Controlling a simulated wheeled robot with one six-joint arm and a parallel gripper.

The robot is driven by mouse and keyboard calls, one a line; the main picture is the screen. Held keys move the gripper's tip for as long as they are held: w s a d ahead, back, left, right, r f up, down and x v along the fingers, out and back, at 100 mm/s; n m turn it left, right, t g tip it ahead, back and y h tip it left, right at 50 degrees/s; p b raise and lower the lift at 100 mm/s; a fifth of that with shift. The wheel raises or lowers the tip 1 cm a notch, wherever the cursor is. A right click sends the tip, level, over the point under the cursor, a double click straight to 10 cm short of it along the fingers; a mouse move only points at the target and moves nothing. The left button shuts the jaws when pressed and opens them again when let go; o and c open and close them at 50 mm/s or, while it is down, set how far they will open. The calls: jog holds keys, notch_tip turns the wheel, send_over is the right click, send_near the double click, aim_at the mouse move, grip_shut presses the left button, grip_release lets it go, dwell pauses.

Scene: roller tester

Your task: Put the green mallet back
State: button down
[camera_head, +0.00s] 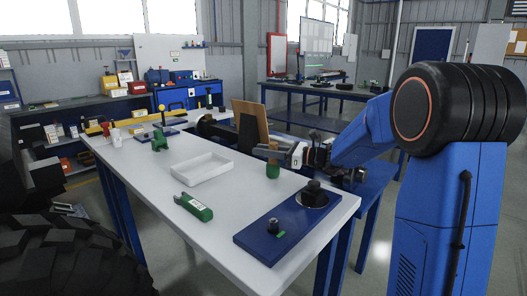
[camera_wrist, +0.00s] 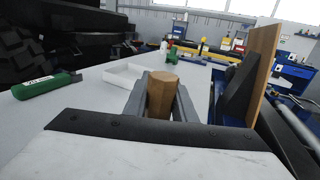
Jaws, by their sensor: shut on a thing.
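The mallet, with a wooden grip and a green lower end (camera_head: 272,171), is upright at the right side of the white table. My gripper (camera_head: 284,152) is shut on its wooden part, coming in from the right. In the wrist view the wooden end (camera_wrist: 162,95) stands between the two grey fingers, and the green end is hidden. I cannot tell whether the green end touches the table. A blue plate (camera_head: 262,236) at the near table end carries a black round part (camera_head: 313,192), a smaller black part (camera_head: 272,225) and a green mark.
A white tray (camera_head: 178,181) lies left of the mallet, with a green handheld item (camera_head: 194,207) in front. A wooden board (camera_head: 251,116) on a black stand rises behind my gripper. A green object (camera_head: 159,140) stands farther back. Bare tabletop lies between the tray and blue plate.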

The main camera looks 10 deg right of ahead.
jog(key=shift+f, duration=0.1)
jog(key=c, duration=1.5)
grip_release()
jog(key=v, duration=1.2)
